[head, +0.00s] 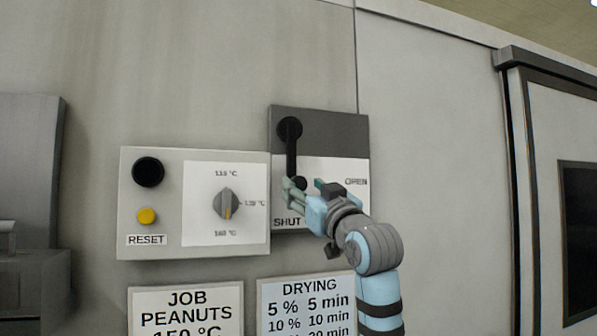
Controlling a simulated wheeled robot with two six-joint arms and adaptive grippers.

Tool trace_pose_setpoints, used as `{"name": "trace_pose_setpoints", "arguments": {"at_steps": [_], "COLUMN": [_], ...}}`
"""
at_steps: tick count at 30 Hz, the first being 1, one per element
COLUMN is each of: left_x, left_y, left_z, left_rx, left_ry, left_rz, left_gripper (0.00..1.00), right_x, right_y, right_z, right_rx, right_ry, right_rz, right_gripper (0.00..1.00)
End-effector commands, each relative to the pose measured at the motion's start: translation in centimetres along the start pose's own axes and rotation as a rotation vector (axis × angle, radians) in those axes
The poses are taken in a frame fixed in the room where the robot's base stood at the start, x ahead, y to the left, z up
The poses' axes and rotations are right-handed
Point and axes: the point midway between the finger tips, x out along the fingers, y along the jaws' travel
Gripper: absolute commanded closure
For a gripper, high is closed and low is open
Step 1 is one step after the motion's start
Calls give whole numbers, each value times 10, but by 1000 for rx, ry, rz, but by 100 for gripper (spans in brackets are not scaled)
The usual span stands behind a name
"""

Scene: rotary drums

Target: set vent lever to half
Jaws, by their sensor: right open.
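The vent lever (291,155) is a black arm on a round pivot at the upper left of its panel (345,128). It hangs about straight down toward the SHUT label, and a dark knob shows at its lower end. The OPEN label (356,182) is on the panel's right side. My right gripper (291,196) is at the lever's lower end, with its fingers pointing left. It is open. The fingers overlap the knob in the picture, and I cannot tell whether they touch it. The gripper hides part of the panel's lower half. My left gripper is not in view.
Left of the lever is a control panel (130,215) with a black button (148,171), a yellow RESET button (147,216) and a temperature dial (226,203). Below are a JOB PEANUTS sign (186,305) and a DRYING sign (307,302). A framed door (545,130) stands at right.

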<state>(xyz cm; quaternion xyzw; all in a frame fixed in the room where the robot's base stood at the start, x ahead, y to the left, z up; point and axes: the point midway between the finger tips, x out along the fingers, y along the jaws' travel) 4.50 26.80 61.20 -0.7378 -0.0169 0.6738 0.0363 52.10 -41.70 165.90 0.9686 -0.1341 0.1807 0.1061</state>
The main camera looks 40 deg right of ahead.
Motion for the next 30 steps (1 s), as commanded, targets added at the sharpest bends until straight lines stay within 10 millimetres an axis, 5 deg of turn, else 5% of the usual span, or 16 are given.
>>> {"name": "trace_pose_setpoints", "arguments": {"at_steps": [6, 14, 23, 30], "left_x": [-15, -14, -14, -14], "left_y": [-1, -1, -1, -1], "left_z": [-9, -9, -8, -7], "left_rx": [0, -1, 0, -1], "left_ry": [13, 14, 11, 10], "left_rz": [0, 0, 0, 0], "left_gripper": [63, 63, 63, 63], "right_x": [29, 30, 30, 31], "right_y": [-1, -2, -2, -3], "right_z": [-2, 0, 0, 1], "right_rx": [2, 1, 2, 1], "right_ry": [0, 1, 0, 0], "right_rz": [-2, -3, -3, -5], "right_gripper": [51, 51, 97, 100]}}
